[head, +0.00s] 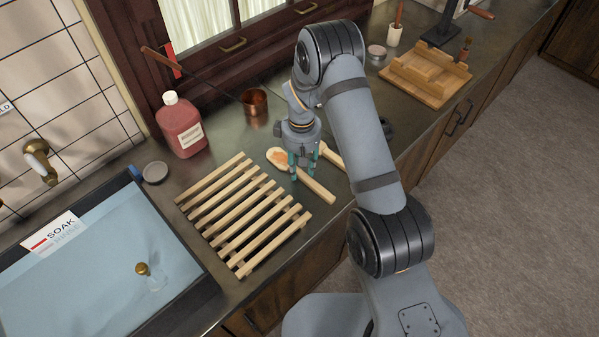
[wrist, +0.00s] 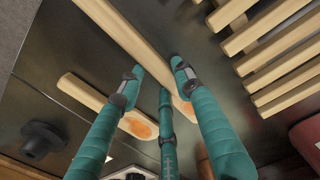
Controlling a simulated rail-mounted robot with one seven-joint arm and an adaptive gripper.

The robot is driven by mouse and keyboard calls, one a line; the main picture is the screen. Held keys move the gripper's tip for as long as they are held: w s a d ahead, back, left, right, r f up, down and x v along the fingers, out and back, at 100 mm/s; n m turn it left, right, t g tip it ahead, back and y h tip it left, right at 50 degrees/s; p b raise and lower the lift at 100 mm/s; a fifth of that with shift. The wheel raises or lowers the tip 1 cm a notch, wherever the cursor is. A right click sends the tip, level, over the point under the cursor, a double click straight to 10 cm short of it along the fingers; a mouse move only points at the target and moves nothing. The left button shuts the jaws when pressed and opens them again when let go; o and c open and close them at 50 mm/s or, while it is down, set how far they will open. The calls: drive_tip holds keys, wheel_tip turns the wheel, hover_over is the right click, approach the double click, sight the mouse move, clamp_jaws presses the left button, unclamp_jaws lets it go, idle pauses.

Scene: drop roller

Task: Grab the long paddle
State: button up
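A long pale wooden paddle (head: 318,190) with an orange-stained head lies on the dark counter, just right of the slatted rack. In the wrist view the long paddle (wrist: 118,28) runs out of the top edge, and its head is partly hidden behind my fingers. A second, shorter-looking paddle (wrist: 85,93) with an orange stain lies beside it; in the head view my arm partly hides it. My gripper (head: 303,168) has teal fingers, spread apart and empty, over the long paddle near its head. The wrist view shows my gripper (wrist: 158,77) too; I cannot tell whether it touches the paddle.
A slatted wooden rack (head: 243,216) is close on the left. A wooden stand (head: 428,75) is at the back right. The counter's front edge is near.

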drive_tip(key=shift+f+b, duration=0.3)
drive_tip(key=shift+b, duration=0.1)
idle(0.3)
drive_tip(key=shift+c, duration=1.2)
clamp_jaws()
